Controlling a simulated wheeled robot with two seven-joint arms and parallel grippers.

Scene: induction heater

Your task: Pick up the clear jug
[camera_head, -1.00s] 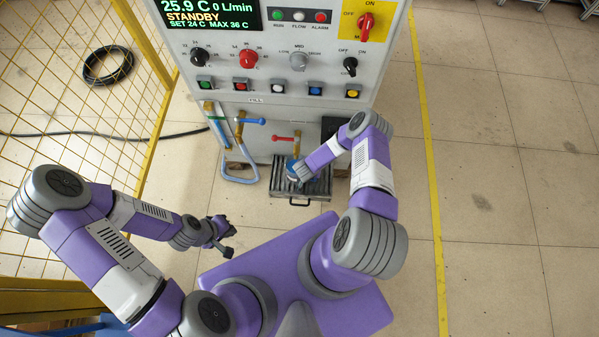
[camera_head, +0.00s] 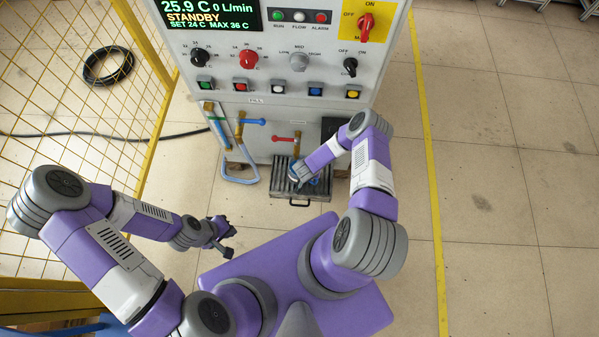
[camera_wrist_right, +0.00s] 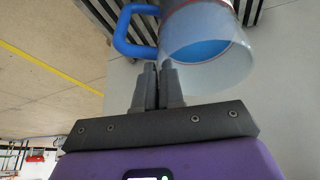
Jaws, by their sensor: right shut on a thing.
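The clear jug (camera_wrist_right: 207,45) shows in the right wrist view. It has a see-through wall, a blue inside and a blue handle (camera_wrist_right: 124,32) on its left. My right gripper (camera_wrist_right: 160,72) is shut on the jug's wall near the rim, beside the handle. In the head view the right gripper (camera_head: 303,172) is over the grated tray at the foot of the machine, and my arm hides most of the jug. My left gripper (camera_head: 226,234) hangs clear of things, left of my base.
The grated tray (camera_head: 293,195) sits on the floor against the machine's front panel (camera_head: 272,75). Blue-handled (camera_head: 252,121) and red-handled (camera_head: 284,138) valves and a bent blue pipe (camera_head: 240,180) stick out close by. A yellow mesh fence (camera_head: 75,100) stands left. Floor on the right is free.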

